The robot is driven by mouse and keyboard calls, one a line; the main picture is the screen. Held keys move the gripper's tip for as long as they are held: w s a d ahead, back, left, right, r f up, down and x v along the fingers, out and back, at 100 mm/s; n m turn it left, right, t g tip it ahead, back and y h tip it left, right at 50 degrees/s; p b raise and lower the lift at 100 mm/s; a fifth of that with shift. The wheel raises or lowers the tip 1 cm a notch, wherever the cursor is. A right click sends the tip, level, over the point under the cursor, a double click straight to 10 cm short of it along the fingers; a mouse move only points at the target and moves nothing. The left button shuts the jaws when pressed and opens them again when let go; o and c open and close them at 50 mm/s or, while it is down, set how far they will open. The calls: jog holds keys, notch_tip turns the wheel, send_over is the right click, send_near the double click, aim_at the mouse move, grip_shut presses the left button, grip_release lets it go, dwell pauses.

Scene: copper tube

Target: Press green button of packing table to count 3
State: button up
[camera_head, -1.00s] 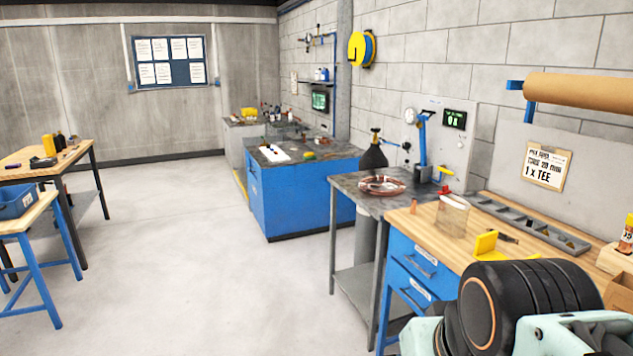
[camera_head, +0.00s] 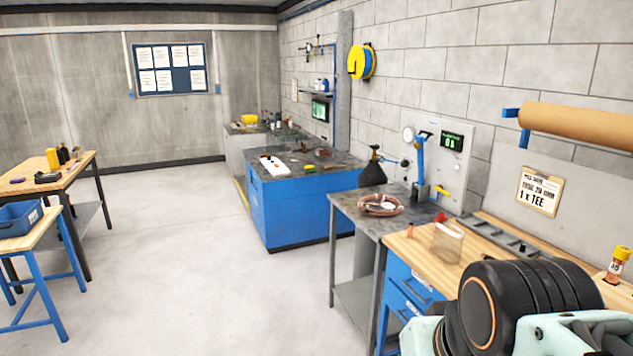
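The packing table (camera_head: 415,257) has a pale wooden top with blue drawers below, at the right of the head view. Its right part is hidden behind my black and mint arm at the bottom right. I cannot make out a green button on it. A small dark display (camera_head: 452,141) with green characters is on the wall panel behind the grey side table; they are too small to read surely. My gripper's fingers are not in view.
A clear bag-like item (camera_head: 448,243) stands on the wooden top, beside a grey divided tray (camera_head: 500,236). A copper coil (camera_head: 381,205) lies on the grey table. A clipboard (camera_head: 540,191) and brown paper roll (camera_head: 580,122) are behind.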

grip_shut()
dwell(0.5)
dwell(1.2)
